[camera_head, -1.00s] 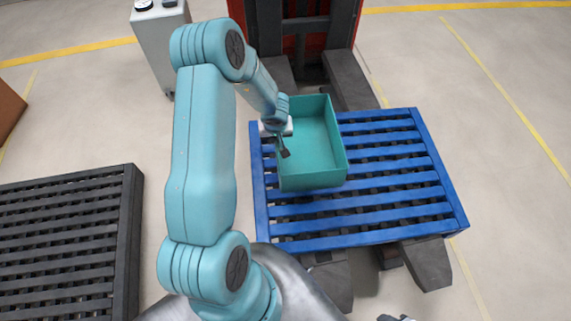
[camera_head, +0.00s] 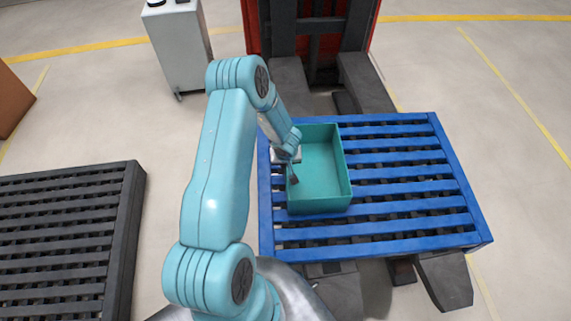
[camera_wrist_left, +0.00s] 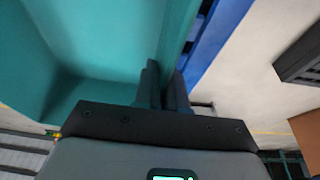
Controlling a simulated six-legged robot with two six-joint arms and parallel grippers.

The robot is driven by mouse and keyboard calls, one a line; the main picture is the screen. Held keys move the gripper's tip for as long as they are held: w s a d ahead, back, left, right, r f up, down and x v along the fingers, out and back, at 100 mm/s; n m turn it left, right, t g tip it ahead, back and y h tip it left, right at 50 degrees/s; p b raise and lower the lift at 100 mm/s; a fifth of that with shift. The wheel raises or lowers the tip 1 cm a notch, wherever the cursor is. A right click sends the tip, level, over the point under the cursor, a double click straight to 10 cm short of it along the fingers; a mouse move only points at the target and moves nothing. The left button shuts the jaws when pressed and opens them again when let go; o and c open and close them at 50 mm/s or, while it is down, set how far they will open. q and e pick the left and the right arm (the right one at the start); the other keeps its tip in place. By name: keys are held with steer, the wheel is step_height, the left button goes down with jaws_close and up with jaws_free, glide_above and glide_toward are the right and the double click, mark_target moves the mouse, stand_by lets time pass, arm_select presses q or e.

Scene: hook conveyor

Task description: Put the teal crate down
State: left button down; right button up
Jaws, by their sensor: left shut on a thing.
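The teal crate (camera_head: 321,168) is open-topped and looks empty. In the head view it appears over the left part of the blue slatted pallet (camera_head: 405,197); I cannot tell if its base touches the slats. My left gripper (camera_head: 293,176) is at the crate's left wall. In the left wrist view its two dark fingers (camera_wrist_left: 166,88) are shut on that wall, one on each side, with the crate (camera_wrist_left: 95,40) to the left and the blue pallet (camera_wrist_left: 222,35) beyond the wall. My right gripper is not in view.
A red and dark lifting machine (camera_head: 315,40) stands behind the pallet with its forks under it. A black slatted pallet (camera_head: 60,240) lies at the left. A grey cabinet (camera_head: 180,45) stands at the back left. The blue pallet's right part is clear.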

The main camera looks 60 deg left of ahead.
arm_select(q)
steer(key=shift+r, duration=0.1)
steer(key=c, duration=1.2)
jaws_free()
steer(key=shift+s, duration=0.1)
steer(key=p+v, duration=0.4)
steer(key=v, duration=0.8)
steer(key=d+f+m+h, duration=0.1)
steer(key=d+f+m, duration=0.15)
steer(key=d, duration=0.65)
steer(key=d+f+m+h, duration=0.2)
steer(key=d+m, duration=0.1)
steer(key=d, duration=0.6)
steer(key=s+d+m+h, duration=0.1)
steer(key=s+d, duration=0.2)
steer(key=d, duration=0.2)
steer(key=s+d+m+g+h, duration=0.1)
steer(key=s+d+m, duration=0.1)
steer(key=d, duration=0.3)
steer(key=s+d+m+h, duration=0.1)
steer(key=s+d, duration=0.3)
steer(key=d, duration=0.1)
steer(key=shift+s+d+h, duration=0.15)
steer(key=shift+s+h, duration=0.1)
steer(key=shift+h, duration=0.15)
